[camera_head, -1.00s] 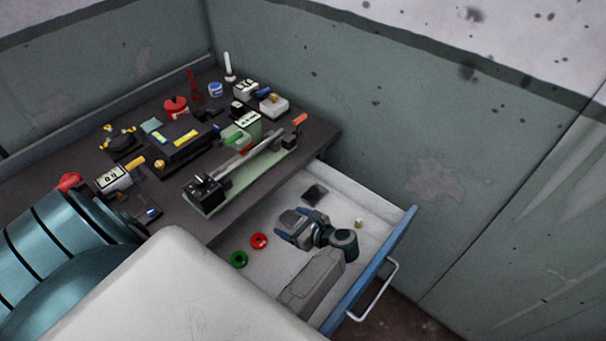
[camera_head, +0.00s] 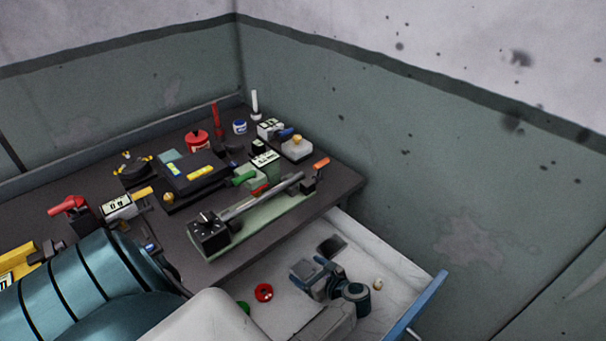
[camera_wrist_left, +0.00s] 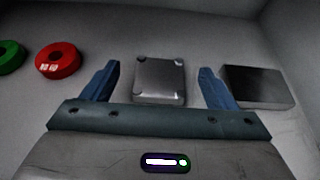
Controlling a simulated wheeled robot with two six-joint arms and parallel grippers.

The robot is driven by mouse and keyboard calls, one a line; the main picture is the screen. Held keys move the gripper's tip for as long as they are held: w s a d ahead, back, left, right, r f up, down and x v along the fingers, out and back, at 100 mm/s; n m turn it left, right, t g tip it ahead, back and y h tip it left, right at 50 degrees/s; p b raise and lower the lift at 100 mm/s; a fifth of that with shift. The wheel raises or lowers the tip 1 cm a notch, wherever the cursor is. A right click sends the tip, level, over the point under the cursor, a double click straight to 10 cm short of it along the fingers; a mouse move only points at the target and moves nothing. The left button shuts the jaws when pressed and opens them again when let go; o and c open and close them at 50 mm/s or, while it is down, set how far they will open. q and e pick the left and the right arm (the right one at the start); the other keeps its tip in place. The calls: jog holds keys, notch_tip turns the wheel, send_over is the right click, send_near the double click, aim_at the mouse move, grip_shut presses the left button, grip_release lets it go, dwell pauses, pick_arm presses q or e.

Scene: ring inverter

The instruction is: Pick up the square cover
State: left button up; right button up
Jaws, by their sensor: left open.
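The square cover (camera_wrist_left: 159,79) is a grey metal square with marks at its corners, lying flat in the drawer. In the left wrist view it sits between the two blue fingers of my left gripper (camera_wrist_left: 160,76), with a gap on each side. The gripper is open and holds nothing. My right gripper is not in view.
The open drawer (camera_head: 398,266) holds a dark block (camera_wrist_left: 258,86) right of the cover, a red ring (camera_wrist_left: 58,61) and a green ring (camera_wrist_left: 9,57) to its left, and a small pale knob (camera_head: 378,284). The cluttered bench (camera_head: 345,183) stands above the drawer.

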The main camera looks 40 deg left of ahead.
aim_at(297, 263)
pick_arm(q)
jog(key=x, duration=0.4)
jog(key=shift+d+f, duration=0.15)
jog(key=c, duration=1.2)
jog(key=shift+o, duration=0.2)
jog(key=shift+r, duration=0.2)
